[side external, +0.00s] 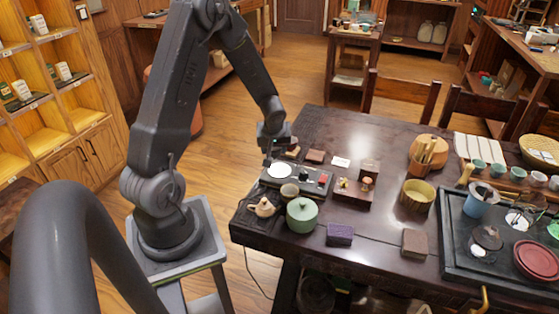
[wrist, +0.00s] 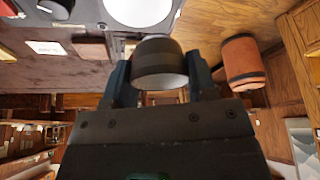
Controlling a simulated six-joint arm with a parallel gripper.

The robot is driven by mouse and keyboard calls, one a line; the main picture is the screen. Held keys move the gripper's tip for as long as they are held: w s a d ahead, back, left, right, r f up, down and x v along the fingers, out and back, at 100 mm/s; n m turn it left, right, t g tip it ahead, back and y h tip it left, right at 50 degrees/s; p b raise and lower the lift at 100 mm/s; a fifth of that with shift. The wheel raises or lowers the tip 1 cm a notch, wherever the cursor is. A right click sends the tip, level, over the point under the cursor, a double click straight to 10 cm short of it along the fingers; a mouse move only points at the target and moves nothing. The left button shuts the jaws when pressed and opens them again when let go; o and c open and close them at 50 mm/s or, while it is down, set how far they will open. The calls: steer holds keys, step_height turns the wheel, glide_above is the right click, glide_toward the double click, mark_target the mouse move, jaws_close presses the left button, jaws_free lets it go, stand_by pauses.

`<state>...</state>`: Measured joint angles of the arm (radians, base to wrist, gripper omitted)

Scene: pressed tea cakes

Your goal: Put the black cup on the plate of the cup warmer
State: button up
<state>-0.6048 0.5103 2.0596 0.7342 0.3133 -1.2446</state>
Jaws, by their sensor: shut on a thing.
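The black cup (wrist: 160,56) is between the two fingers of my gripper (wrist: 160,80) in the wrist view, and its pale inside shows at its lower edge. My gripper is shut on it. In the side view my gripper (side external: 271,150) hangs above the far left part of the dark table, and I cannot make out the cup there. The cup warmer (side external: 312,181) lies on the table below my gripper. Its round white plate (side external: 279,171) is bare in the side view. The plate also shows in the wrist view (wrist: 140,9), apart from the cup in the picture.
A small grey cup (side external: 289,191), a beige teapot (side external: 263,206) and a green lidded pot (side external: 301,215) stand close in front of the warmer. A wooden tray with small items (side external: 352,193) is to its right. Small boxes (side external: 315,156) lie behind it.

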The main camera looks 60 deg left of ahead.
mark_target(279, 170)
steer(key=shift+w+d+f, duration=0.35)
steer(key=shift+w+f, duration=0.15)
steer(key=shift+w, duration=0.25)
steer(key=shift+w+f, duration=0.1)
steer(key=shift+f, duration=1.95)
steer(key=shift+f, duration=0.15)
steer(key=o, duration=0.9)
